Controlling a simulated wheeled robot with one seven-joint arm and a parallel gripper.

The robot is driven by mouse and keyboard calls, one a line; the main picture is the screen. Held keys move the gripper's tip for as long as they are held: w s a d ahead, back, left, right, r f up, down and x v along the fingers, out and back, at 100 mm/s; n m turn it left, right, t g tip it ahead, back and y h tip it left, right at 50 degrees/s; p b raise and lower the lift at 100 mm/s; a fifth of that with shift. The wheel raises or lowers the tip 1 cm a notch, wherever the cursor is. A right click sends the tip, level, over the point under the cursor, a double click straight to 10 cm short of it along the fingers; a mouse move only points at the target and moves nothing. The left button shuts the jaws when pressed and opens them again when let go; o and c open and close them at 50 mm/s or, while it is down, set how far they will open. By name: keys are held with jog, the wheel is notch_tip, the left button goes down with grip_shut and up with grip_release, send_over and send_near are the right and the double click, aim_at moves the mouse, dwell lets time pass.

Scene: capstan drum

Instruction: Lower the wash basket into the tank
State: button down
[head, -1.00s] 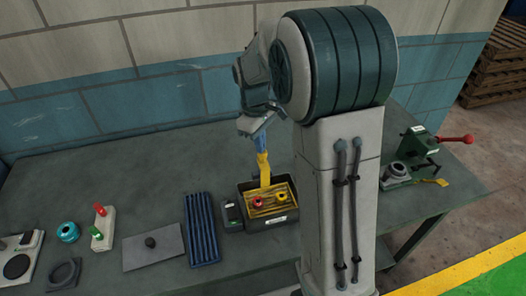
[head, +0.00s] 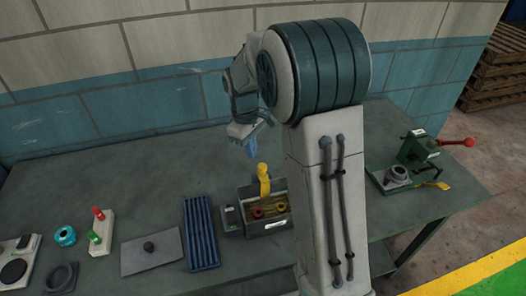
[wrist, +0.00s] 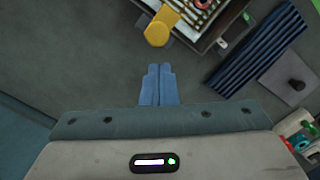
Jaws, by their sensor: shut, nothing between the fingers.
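The tank (head: 256,231) is a dark open box on the bench. The wash basket sits down inside it, below the rim, with its yellow handle (head: 264,180) standing up at the back. A red ring and a yellow ring lie in the basket. My gripper (head: 252,154) is shut and empty, above and slightly left of the handle, apart from it. In the wrist view the blue fingers (wrist: 158,72) are together, and the handle's yellow top (wrist: 157,33) lies beyond their tips. Part of the tank is cut off there.
A blue ribbed tray (head: 201,232) lies left of the tank, then a grey plate with a knob (head: 150,250) and a red-and-green button block (head: 101,232). A green device with a red lever (head: 425,150) stands at the right. The bench behind the tank is clear.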

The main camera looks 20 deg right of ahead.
notch_tip(320, 180, up, 14)
jog(key=w+b, duration=0.1)
jog(key=shift+a+f, duration=0.15)
jog(key=shift+a, duration=0.3)
dwell(0.3)
jog(key=s+d+f+m+t, duration=0.1)
jog(key=s+f+m+t, duration=0.1)
jog(key=s, duration=1)
jog(key=s+d+f+m+t, duration=0.1)
jog(key=s+f+m, duration=0.3)
jog(key=s, duration=0.8)
jog(key=shift+d+f+m+t+y, duration=0.35)
jog(key=shift+m+t, duration=0.25)
jog(key=shift+m, duration=0.6)
